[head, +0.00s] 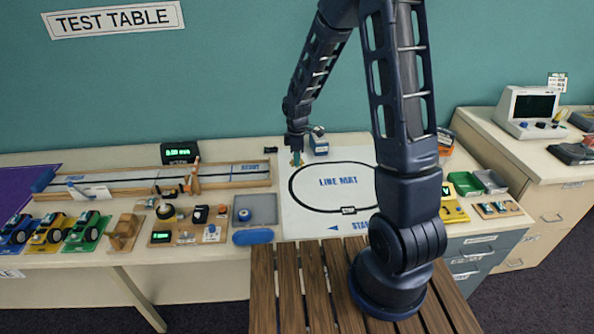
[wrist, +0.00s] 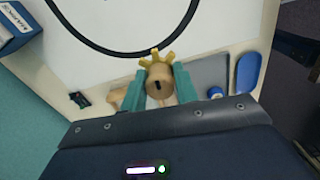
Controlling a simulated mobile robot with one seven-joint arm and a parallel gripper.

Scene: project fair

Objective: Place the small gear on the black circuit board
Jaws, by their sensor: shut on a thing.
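My gripper (head: 296,157) hangs over the back left part of the line mat in the head view. In the wrist view its teal fingers (wrist: 158,92) are shut on a small yellow-tan gear (wrist: 158,60) with a thick round hub. The gear's teeth show beyond the fingertips. A small black board (wrist: 80,100), seemingly the circuit board, lies on the table left of the fingers in the wrist view. In the head view it seems to be the dark piece (head: 271,150) behind and left of my gripper, apart from it.
The white line mat (head: 334,210) lies below my gripper. A blue and white box (head: 319,143) stands just right of it. A grey tray (head: 242,217) with a blue roll and a blue oval case (head: 253,237) lie to the front left. A wooden track (head: 230,181) lies left.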

